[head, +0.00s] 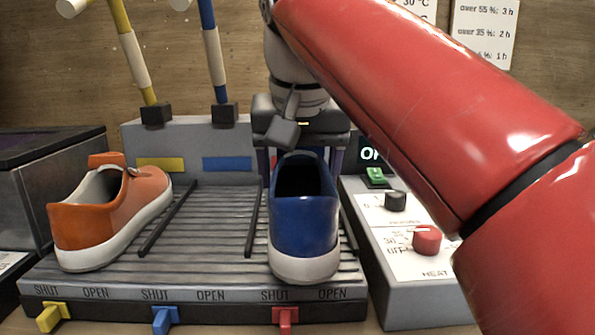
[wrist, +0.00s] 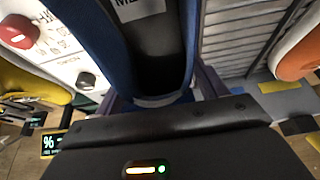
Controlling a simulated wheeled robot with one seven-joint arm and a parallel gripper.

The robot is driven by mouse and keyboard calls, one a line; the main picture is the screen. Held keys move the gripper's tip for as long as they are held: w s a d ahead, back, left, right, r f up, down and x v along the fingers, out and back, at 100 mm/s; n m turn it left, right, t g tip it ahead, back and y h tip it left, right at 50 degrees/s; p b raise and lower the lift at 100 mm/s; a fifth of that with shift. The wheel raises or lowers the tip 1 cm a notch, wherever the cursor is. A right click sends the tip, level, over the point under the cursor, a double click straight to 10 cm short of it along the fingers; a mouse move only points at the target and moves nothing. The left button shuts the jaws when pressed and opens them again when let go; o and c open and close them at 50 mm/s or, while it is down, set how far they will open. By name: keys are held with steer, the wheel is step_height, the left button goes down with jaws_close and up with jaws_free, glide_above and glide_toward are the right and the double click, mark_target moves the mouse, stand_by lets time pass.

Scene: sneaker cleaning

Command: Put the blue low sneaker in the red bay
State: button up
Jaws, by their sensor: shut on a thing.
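The blue low sneaker (head: 302,222) has a white sole and is over the right-hand bay of the grey slatted rack, heel toward the head camera. My gripper (head: 300,152) is at its far end, shut on it, with a finger on each side. In the wrist view the blue upper (wrist: 188,45) shows between the fingers (wrist: 160,95). The right-hand bay has a red lever (head: 285,318) at its front, near the SHUT label. I cannot tell whether the sole rests on the slats (head: 350,262) or is just above them.
An orange sneaker (head: 100,222) stands in the left bay, with a yellow lever (head: 52,316). The middle bay (head: 215,225), with a blue lever (head: 165,320), is empty. A heater panel (head: 405,290) with knobs stands close on the right. Yellow and blue poles (head: 214,50) rise behind.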

mark_target(298, 188)
steer(key=shift+w+f+p, duration=0.1)
steer(key=shift+w+f, duration=0.2)
steer(key=shift+w, duration=0.4)
steer(key=shift+w+f+p, duration=0.1)
steer(key=shift+w+f, duration=0.25)
steer(key=shift+w, duration=0.35)
steer(key=shift+w+f+p, duration=0.1)
steer(key=shift+w+f, duration=0.2)
steer(key=shift+w, duration=0.4)
steer(key=shift+f+b, duration=0.35)
steer(key=shift+f, duration=0.15)
steer(key=o, duration=1.3)
